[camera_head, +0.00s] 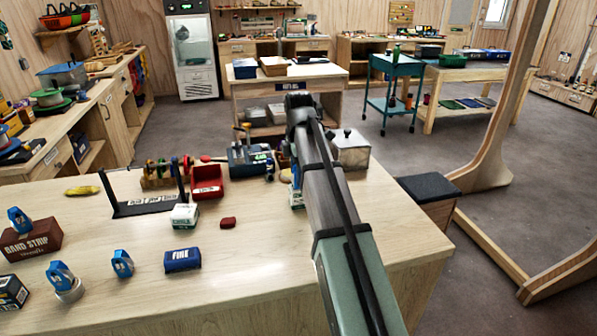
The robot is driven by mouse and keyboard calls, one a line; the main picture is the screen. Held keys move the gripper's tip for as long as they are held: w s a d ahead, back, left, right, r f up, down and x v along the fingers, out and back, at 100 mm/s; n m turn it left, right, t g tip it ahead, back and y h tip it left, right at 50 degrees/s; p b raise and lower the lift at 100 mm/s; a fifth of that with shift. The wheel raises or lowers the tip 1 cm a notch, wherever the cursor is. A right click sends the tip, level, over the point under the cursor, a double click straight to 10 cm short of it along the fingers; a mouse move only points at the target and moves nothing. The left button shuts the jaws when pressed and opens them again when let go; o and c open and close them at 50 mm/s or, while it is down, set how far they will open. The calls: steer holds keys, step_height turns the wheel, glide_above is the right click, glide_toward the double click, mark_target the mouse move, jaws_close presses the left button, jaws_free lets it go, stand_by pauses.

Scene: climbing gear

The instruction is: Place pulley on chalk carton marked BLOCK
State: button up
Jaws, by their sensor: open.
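Three blue pulley-like pieces show on the near table. One (20,220) is on the brown BAND STRIP carton (32,242), one (61,275) is on a pale roll (71,292), and one (122,263) stands on the bare tabletop. I cannot read BLOCK on any carton. A small white and green carton (184,215) has lettering too small to read. A dark carton (12,292) is cut by the left edge. A blue carton (182,260) reads FINE. My arm crosses the right part of the table; my gripper is hidden behind it.
A black stand (148,207), a red bin (207,182), a yellow piece (82,190) and a small red block (228,222) are on the table (240,290). A blue-grey device (248,160) stands at the back. The front middle tabletop is clear.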

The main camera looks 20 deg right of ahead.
steer(key=shift+r, duration=3.9)
